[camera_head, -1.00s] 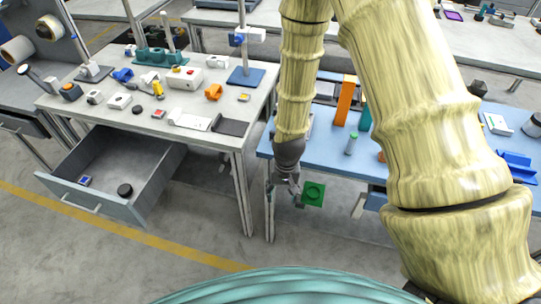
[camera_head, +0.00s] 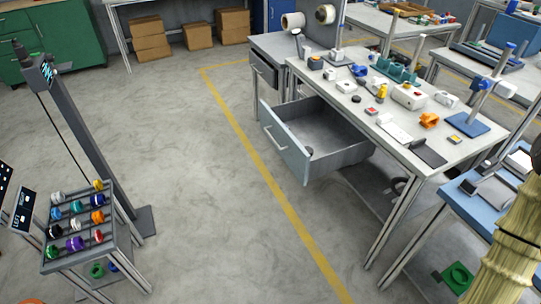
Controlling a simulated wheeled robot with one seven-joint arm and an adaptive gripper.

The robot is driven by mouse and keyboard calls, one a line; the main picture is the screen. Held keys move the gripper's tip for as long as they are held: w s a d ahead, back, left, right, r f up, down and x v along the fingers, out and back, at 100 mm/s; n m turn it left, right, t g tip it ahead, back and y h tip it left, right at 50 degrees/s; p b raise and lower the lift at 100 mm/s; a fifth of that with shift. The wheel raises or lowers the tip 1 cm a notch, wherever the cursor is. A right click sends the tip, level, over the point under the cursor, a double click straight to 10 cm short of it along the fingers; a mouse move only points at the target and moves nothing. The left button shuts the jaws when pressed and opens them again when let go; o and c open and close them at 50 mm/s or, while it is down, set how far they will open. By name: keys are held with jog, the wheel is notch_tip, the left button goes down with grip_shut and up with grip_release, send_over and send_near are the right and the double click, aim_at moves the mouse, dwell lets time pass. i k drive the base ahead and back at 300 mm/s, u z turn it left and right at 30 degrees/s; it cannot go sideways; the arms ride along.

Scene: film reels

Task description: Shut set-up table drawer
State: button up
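The set-up table (camera_head: 410,150) stands right of centre, its light top covered with small parts. Its grey drawer (camera_head: 330,138) is pulled well out on the near left side. The drawer front (camera_head: 285,152) faces left, with a pale bar handle (camera_head: 275,138). Part of my yellowish arm shows at the lower right edge, away from the drawer. My gripper is out of the picture.
Grey floor with a yellow line (camera_head: 262,165) is clear left of the drawer. A rack of coloured reels (camera_head: 80,222) stands at lower left. A blue table (camera_head: 440,215) is at right, with a green square piece (camera_head: 457,276) low beside my arm.

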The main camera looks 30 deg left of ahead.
aim_at(336, 144)
jog(key=z, duration=0.1)
jog(key=i, duration=1.05)
jog(key=u, duration=1)
jog(key=i, duration=0.4)
jog(key=u, duration=0.45)
jog(key=k, duration=0.5)
jog(key=u, duration=1.3)
jog(key=i, duration=0.25)
jog(key=z, duration=0.3)
